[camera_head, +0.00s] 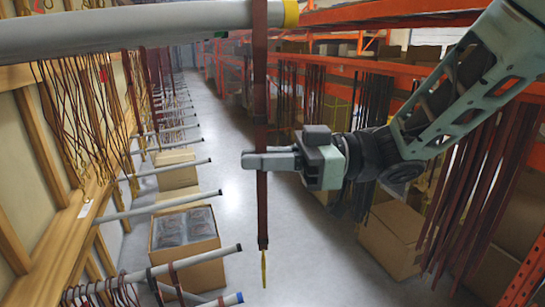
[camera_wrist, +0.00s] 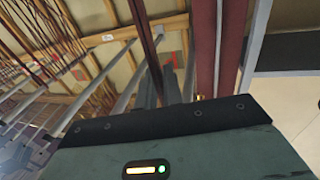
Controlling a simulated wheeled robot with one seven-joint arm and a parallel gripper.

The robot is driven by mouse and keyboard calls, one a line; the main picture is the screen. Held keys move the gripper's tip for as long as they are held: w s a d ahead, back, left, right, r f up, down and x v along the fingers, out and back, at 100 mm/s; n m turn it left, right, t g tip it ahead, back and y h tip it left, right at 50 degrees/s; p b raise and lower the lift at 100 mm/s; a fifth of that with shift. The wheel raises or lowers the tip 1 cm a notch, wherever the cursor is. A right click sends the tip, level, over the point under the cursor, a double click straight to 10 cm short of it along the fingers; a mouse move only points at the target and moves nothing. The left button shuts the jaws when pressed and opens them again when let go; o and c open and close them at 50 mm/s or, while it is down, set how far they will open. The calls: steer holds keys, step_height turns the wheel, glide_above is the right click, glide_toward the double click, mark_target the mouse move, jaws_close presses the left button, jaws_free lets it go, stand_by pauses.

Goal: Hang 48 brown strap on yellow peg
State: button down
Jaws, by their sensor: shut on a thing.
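A long brown strap (camera_head: 262,205) hangs upright in the middle of the head view, with a thin yellow end at the bottom. My gripper (camera_head: 255,161) is shut on the strap partway down its length, reaching in from the right. Above is a thick grey peg (camera_head: 130,32) with a yellow band (camera_head: 291,13) at its tip. The strap's upper part crosses in front of this peg, just left of the yellow band. Its top is out of frame, so I cannot tell whether it is looped over the peg. The wrist view shows brown strap (camera_wrist: 146,40) by the dark fingers (camera_wrist: 163,85).
An open cardboard box (camera_head: 190,270) stands below. Orange shelving (camera_head: 370,65) with hanging dark straps lines the right. The aisle floor (camera_head: 240,200) between is clear.

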steer(key=shift+s+a+f+b, duration=0.2)
steer(key=shift+a+f+b, duration=0.3)
steer(key=shift+a+f, duration=0.1)
steer(key=shift+s+a+f+b, duration=0.15)
steer(key=shift+a+f+b, duration=0.3)
steer(key=shift+a+f, duration=0.1)
steer(key=c, duration=1.5)
jaws_free()
steer(key=shift+o, duration=0.2)
steer(key=shift+f, duration=0.1)
